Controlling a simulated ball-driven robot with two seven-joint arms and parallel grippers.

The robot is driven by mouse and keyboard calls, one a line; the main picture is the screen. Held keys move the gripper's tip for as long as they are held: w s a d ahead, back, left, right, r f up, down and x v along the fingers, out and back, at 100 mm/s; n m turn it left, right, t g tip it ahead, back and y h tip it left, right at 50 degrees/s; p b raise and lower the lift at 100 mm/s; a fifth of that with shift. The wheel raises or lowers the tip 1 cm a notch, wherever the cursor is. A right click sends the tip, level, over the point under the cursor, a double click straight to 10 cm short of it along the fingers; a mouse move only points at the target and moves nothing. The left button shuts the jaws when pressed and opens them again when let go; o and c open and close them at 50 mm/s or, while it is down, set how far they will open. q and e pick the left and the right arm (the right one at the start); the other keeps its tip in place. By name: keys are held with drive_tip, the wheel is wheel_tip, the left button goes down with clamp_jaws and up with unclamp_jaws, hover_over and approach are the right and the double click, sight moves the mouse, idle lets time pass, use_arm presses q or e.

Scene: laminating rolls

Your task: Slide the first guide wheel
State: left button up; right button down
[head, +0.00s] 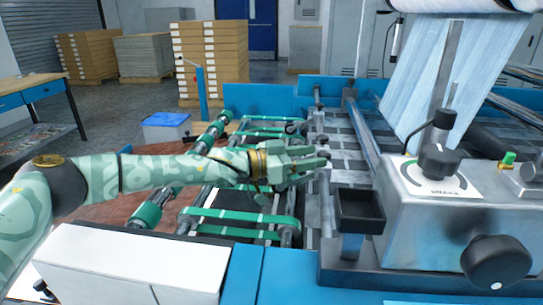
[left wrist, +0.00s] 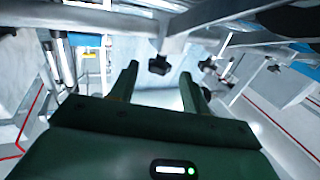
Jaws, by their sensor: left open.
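My left gripper (head: 318,162) reaches in from the left over the laminating machine's belt section, its fingers pointing right toward the row of rollers and guide parts. In the left wrist view my left gripper (left wrist: 158,76) is open, its two dark green fingers apart. A black star-shaped knob (left wrist: 158,65) on a metal bar shows in the gap between the fingertips, and I cannot tell how far beyond them it is. More black knobs (left wrist: 207,66) sit to the right. Which part is the first guide wheel I cannot tell. My right gripper is not in view.
Green belts (head: 240,216) run below my arm. A black tray (head: 358,208) and a grey control box (head: 440,210) with dark knobs stand to the right. A white cover (head: 130,262) lies at the front left. Stacked boxes (head: 210,55) stand far behind.

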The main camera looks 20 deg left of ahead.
use_arm(q)
drive_tip(key=p+v, duration=0.3)
drive_tip(key=v, duration=0.9)
drive_tip(key=shift+s+p, duration=0.15)
drive_tip(key=shift+p, duration=0.2)
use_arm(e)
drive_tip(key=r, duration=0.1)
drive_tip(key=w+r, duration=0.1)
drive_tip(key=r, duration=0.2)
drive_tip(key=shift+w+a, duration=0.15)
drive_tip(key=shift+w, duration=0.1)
use_arm(q)
drive_tip(key=shift+a, duration=0.1)
